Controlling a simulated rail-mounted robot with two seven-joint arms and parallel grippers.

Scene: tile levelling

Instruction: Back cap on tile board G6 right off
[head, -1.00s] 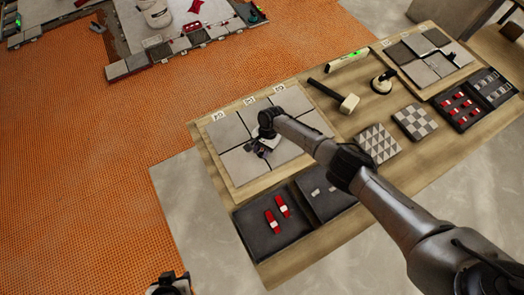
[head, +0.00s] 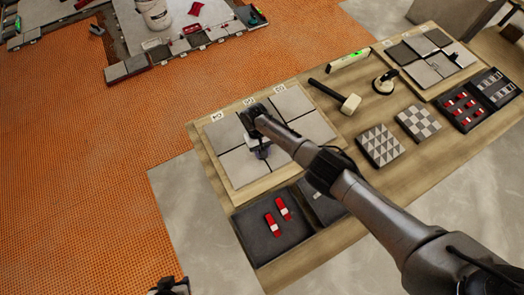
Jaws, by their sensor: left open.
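The tile board (head: 218,168) lies at the near left of the bench, with large grey tiles split by dark joints. Three small label cards (head: 250,101) stand along its far edge; their lettering is too small to read surely. My left gripper (head: 260,154) is over the middle of the board, near a joint crossing, pointing down with its jaws open. A small pale and purplish shape shows at its fingers; I cannot tell whether it is a cap or part of the gripper. My forearm and wrist hide part of the board's right side.
A mallet (head: 345,100), a suction cup (head: 385,82), a green-vial level (head: 349,60) and patterned tiles (head: 380,145) lie right. A second tile board (head: 437,85) and another tray (head: 482,105) are beyond.

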